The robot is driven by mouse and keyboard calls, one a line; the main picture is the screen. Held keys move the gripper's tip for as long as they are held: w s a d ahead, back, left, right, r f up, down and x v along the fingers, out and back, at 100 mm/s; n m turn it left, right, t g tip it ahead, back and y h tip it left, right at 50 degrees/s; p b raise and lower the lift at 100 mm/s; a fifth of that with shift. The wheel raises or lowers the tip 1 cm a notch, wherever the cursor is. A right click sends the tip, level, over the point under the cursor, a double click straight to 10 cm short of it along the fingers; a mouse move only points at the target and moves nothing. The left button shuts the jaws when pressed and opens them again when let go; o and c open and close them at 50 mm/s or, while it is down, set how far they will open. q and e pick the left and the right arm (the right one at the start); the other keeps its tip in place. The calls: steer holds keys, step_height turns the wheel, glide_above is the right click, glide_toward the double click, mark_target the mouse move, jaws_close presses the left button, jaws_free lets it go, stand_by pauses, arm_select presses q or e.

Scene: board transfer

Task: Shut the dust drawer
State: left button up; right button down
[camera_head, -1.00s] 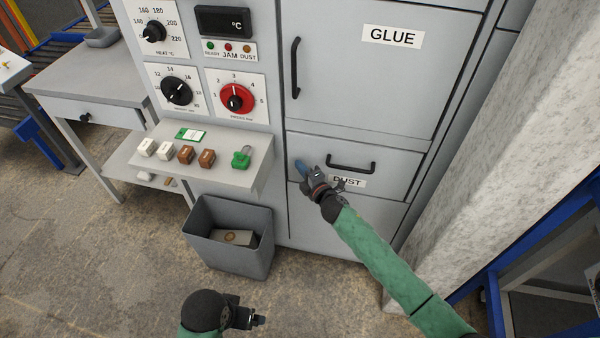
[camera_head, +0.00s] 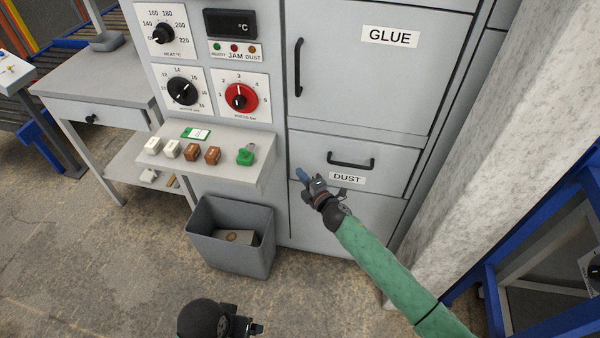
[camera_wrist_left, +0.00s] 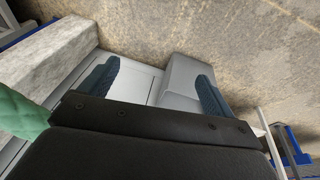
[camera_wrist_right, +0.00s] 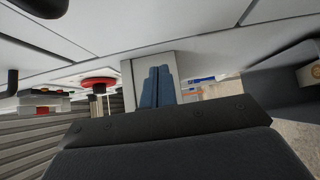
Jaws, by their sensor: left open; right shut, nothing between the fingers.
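The dust drawer (camera_head: 388,157) is a grey panel with a black bar handle (camera_head: 351,161) and a white DUST label, low on the grey machine in the head view. Its front looks about level with the panels around it; I see no clear gap. My right gripper (camera_head: 302,175) is shut and empty, near the drawer's lower left corner. I cannot tell if it touches the front. Its blue fingers lie together in the right wrist view (camera_wrist_right: 157,86). My left gripper (camera_head: 258,328) is low in the head view, away from the machine. Its fingers stand apart in the left wrist view (camera_wrist_left: 158,85).
A GLUE door (camera_head: 375,65) is above the drawer. A shelf (camera_head: 180,158) with several small blocks juts out at left, above a grey bin (camera_head: 230,262) on the floor. A pale concrete pillar (camera_head: 505,130) stands at right. Open floor lies in front.

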arm_select(q)
steer(key=shift+t, duration=0.3)
steer(key=d+f, duration=0.1)
steer(key=w+f+b, duration=0.1)
steer(key=d+f, duration=0.1)
steer(key=shift+w+d+f+b, duration=0.3)
arm_select(e)
steer(key=v, duration=0.8)
steer(key=shift+s+d+f, duration=0.15)
steer(key=shift+d+f, duration=0.05)
steer(key=shift+f, duration=0.1)
